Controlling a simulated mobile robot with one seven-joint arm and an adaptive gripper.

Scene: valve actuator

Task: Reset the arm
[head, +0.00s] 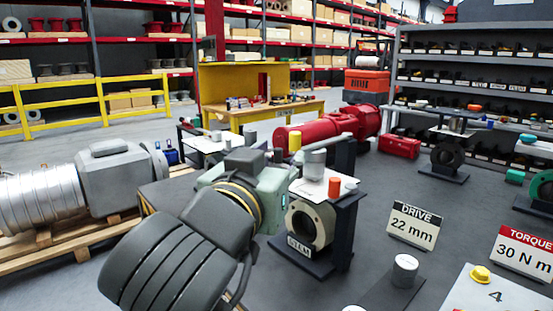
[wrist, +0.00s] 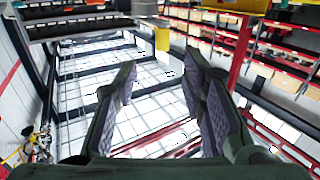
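My gripper (wrist: 160,64) shows in the wrist view with its dark fingers spread wide apart. Nothing is between the finger pads. Beyond the fingertips is a bright background of white panels and dark bars, and a yellow cylinder (wrist: 162,38) shows past them near the top. In the head view, a thick dark grey ribbed body with yellow rings, probably my arm, fills the lower middle. It leads toward a pale green housing. I cannot make out my gripper's fingers clearly in the head view.
A stand with a round flange (head: 301,226) is right of the green housing, with an orange cap (head: 334,187) on top. Signs read DRIVE 22 mm (head: 411,225) and TORQUE 30 N m (head: 524,255). A grey motor (head: 112,178) lies on a pallet at left. Dark floor between is partly clear.

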